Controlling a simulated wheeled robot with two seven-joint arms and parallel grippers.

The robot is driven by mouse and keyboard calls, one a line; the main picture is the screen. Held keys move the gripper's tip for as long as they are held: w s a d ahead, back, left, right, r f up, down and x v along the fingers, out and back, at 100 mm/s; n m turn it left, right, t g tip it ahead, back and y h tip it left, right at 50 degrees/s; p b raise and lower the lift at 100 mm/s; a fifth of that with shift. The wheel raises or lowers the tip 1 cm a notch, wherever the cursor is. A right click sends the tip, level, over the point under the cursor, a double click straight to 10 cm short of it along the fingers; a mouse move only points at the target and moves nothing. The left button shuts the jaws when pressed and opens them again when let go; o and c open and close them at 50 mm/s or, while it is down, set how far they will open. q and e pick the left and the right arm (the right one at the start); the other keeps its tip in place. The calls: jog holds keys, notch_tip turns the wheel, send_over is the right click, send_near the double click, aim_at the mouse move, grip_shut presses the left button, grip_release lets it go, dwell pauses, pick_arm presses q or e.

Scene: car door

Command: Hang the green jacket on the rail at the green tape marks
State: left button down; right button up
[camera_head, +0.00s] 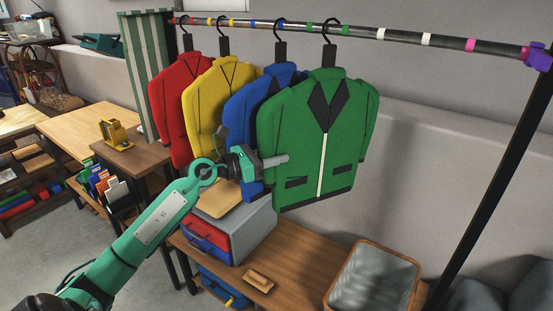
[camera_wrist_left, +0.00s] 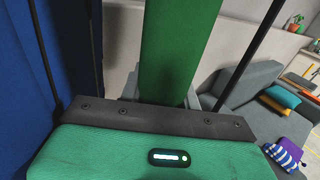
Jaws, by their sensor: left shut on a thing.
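The green jacket (camera_head: 300,130) hangs upright below the rail (camera_head: 400,37), front towards me. Its black hook (camera_head: 330,30) is at the rail between the green tape marks (camera_head: 345,32); I cannot tell whether the hook bears on the rail. My left gripper (camera_head: 274,160) is shut on the jacket's left-hand side, with one grey finger across its front. In the left wrist view the jacket's green edge (camera_wrist_left: 180,50) stands upright straight ahead of the gripper body; the fingertips are hidden there. My right gripper is not in view.
A blue jacket (camera_head: 240,115) hangs close beside the green one, then a yellow jacket (camera_head: 205,90) and a red jacket (camera_head: 170,110). A wooden bench (camera_head: 310,265) below holds a grey bin (camera_head: 375,280) and a drawer box (camera_head: 255,230). The rail's right side is free of jackets.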

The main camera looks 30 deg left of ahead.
pick_arm(q)
jog(key=shift+a+r, duration=0.1)
jog(key=shift+a, duration=0.05)
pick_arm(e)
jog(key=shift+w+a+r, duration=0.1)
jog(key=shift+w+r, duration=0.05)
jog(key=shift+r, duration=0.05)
